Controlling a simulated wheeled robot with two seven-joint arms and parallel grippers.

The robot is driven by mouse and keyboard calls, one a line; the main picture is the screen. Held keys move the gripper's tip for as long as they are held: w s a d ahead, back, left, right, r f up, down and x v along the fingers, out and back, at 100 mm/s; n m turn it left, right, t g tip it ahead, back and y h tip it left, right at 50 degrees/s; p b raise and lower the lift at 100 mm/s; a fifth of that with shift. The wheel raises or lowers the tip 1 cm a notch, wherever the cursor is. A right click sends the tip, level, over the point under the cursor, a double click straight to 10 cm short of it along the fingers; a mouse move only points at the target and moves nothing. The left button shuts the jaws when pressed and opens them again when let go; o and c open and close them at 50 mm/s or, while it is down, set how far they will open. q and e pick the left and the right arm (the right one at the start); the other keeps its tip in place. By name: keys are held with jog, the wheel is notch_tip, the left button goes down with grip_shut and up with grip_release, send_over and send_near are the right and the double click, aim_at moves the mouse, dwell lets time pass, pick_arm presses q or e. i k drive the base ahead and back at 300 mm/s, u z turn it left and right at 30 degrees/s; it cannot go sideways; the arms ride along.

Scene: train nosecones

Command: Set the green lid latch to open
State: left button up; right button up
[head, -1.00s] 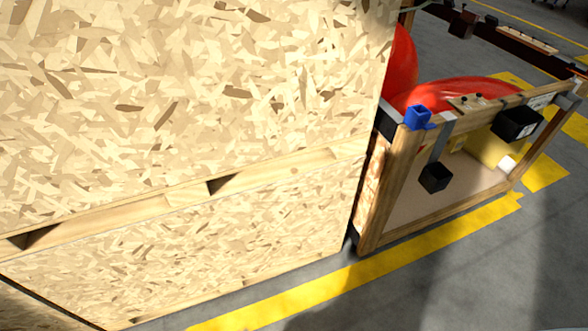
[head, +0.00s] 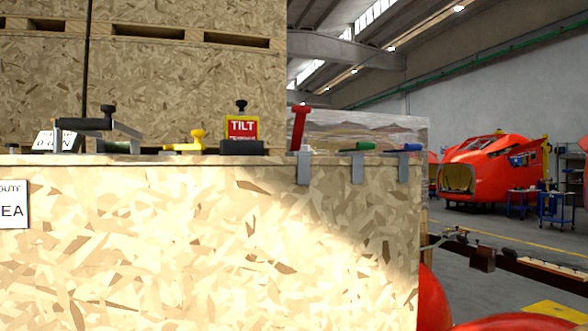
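In the head view, the green lid latch (head: 364,146) sits on the top edge of the near chipboard crate wall, toward its right end. Its handle lies about level, above a grey metal strap (head: 358,168). A red lever (head: 299,127) stands upright to its left. A blue lever (head: 410,147) lies about level to its right. Neither of my grippers is in view.
The chipboard crate (head: 230,245) fills the lower left and middle. Taller chipboard crates (head: 190,75) stand behind.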

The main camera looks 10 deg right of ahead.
aim_at(359, 146)
jog(key=z, duration=1.05)
jog(key=k, duration=0.35)
jog(key=u, duration=0.7)
jog(key=i, duration=0.25)
jog(key=z, duration=0.35)
